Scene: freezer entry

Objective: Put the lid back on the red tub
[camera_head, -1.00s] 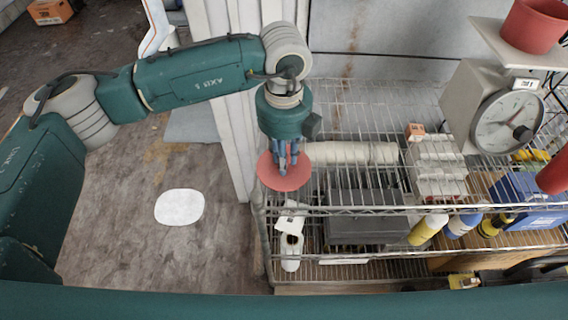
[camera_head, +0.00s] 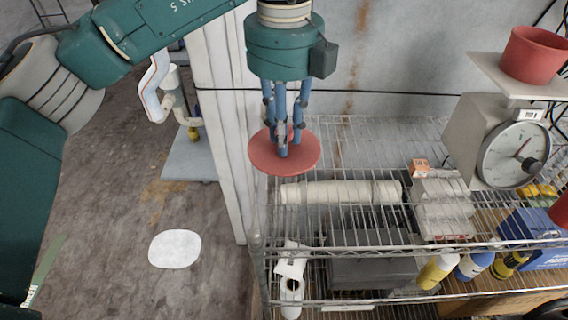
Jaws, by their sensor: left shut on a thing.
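The red lid (camera_head: 262,157) is a flat round disc. My left gripper (camera_head: 283,142) is shut on its top middle and holds it roughly level, in the air above the left end of the wire rack. The red tub (camera_head: 533,55) stands open at the top right, on the pan of a dial scale (camera_head: 507,150). The lid is well to the left of the tub and apart from it. My right gripper is not in view.
The wire rack (camera_head: 345,250) carries a stack of pale cups (camera_head: 340,192), a dark grey box (camera_head: 372,262), white boxes (camera_head: 440,208) and several bottles. A white post (camera_head: 222,120) stands close left of the lid. Air between lid and scale looks clear.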

